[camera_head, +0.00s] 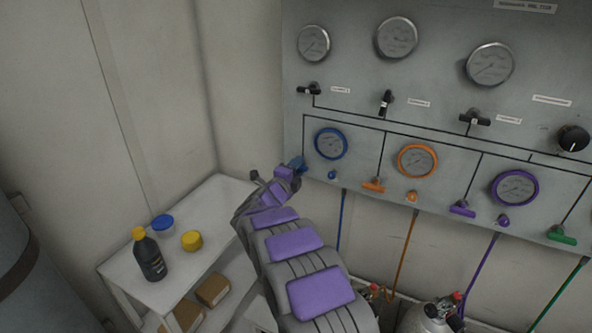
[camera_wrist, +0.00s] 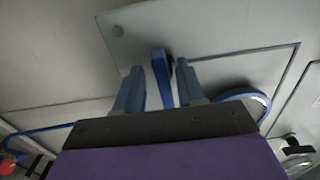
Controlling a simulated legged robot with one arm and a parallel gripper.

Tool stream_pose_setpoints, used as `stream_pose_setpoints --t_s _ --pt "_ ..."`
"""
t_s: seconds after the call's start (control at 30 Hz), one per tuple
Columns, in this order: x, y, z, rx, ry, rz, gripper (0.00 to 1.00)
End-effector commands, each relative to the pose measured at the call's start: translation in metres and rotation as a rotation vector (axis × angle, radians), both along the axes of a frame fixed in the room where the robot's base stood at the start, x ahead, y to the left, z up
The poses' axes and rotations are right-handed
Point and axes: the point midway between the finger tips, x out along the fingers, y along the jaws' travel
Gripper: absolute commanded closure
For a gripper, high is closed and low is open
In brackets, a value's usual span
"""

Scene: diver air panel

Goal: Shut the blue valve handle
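The blue valve handle (camera_wrist: 161,75) shows in the wrist view as a long blue bar at the panel, running nearly up and down in the picture. My gripper (camera_wrist: 159,66) is open, with one blue-grey finger on each side of the handle. A gap shows on both sides, narrower on the right. In the head view my arm reaches to the panel's left edge, with my gripper (camera_head: 291,170) at the handle's place. The blue there is too small to tell handle from fingers. The blue-rimmed gauge (camera_head: 331,144) is just to the right.
The grey panel (camera_head: 350,65) also carries black valves, gauges, and orange (camera_head: 373,185), purple (camera_head: 462,209) and green (camera_head: 562,236) handles to the right. A small blue knob (camera_head: 332,175) is close by. A white shelf (camera_head: 205,200) with a dark bottle (camera_head: 149,259) stands left of my arm.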

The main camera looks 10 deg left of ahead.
Motion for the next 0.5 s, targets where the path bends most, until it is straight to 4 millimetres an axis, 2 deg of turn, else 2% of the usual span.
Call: stream_pose_setpoints --t_s 0.13,0.27,0.5 --pt "-0.003 0.002 0.001 0.0 -0.001 0.002 0.61" --pt "-0.016 0.008 0.003 0.001 -0.001 0.004 0.61" --pt "-0.058 0.024 0.003 -0.003 0.001 0.006 0.61"
